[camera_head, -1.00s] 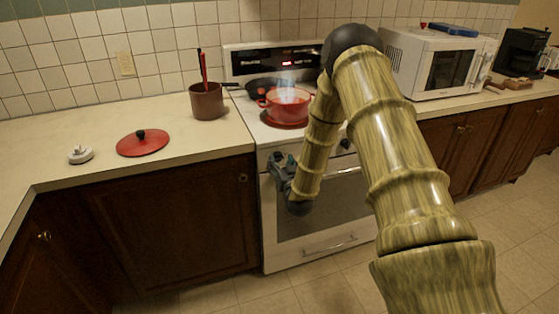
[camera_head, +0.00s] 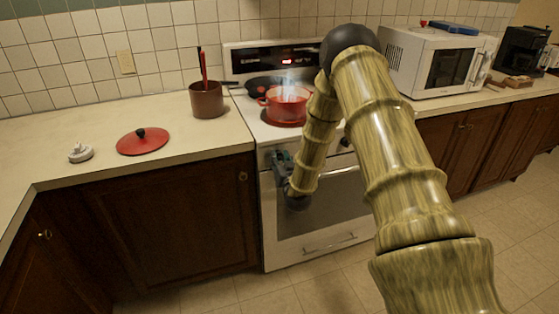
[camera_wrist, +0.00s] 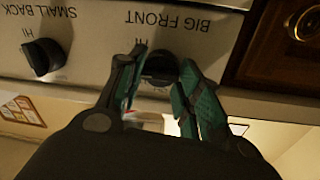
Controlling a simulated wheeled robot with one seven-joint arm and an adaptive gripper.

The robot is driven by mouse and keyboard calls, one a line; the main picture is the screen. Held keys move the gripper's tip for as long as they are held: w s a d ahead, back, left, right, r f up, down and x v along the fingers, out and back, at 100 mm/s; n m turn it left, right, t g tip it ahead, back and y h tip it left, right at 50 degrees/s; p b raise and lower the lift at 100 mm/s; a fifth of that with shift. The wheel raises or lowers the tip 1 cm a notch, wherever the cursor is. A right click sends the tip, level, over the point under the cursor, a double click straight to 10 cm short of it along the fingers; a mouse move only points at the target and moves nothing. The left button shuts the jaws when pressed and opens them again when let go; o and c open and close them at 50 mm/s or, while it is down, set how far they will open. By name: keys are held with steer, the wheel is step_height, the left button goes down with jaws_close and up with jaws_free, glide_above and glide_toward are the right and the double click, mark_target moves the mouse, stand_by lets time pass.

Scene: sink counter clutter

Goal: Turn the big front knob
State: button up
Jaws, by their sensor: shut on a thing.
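In the wrist view, the black big front knob (camera_wrist: 161,66) sits on the white stove panel under the printed label "BIG FRONT". My gripper (camera_wrist: 158,75) has its two green-padded fingers on either side of this knob, shut on it. In the head view, my gripper (camera_head: 281,160) is at the stove's front panel near its left end, and the knob is hidden there. The white stove (camera_head: 318,248) stands between the cabinets.
The small back knob (camera_wrist: 43,58) is beside it in the wrist view. A red pot (camera_head: 287,104) steams on the stovetop, with a dark pan (camera_head: 262,86) behind it. A red lid (camera_head: 143,141) and a brown utensil pot (camera_head: 207,101) stand on the left counter.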

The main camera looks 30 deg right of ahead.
steer(key=shift+n, duration=0.3)
steer(key=n+b, duration=0.2)
steer(key=n, duration=0.1)
steer(key=shift+a+f+n, duration=0.1)
steer(key=shift+f+n, duration=0.05)
steer(key=shift+n, duration=0.25)
steer(key=shift+n+t+b, duration=0.3)
steer(key=shift+n+b, duration=0.65)
steer(key=shift+n, duration=1.35)
steer(key=o, duration=1)
steer(key=shift+o, duration=0.2)
steer(key=v, duration=1.2)
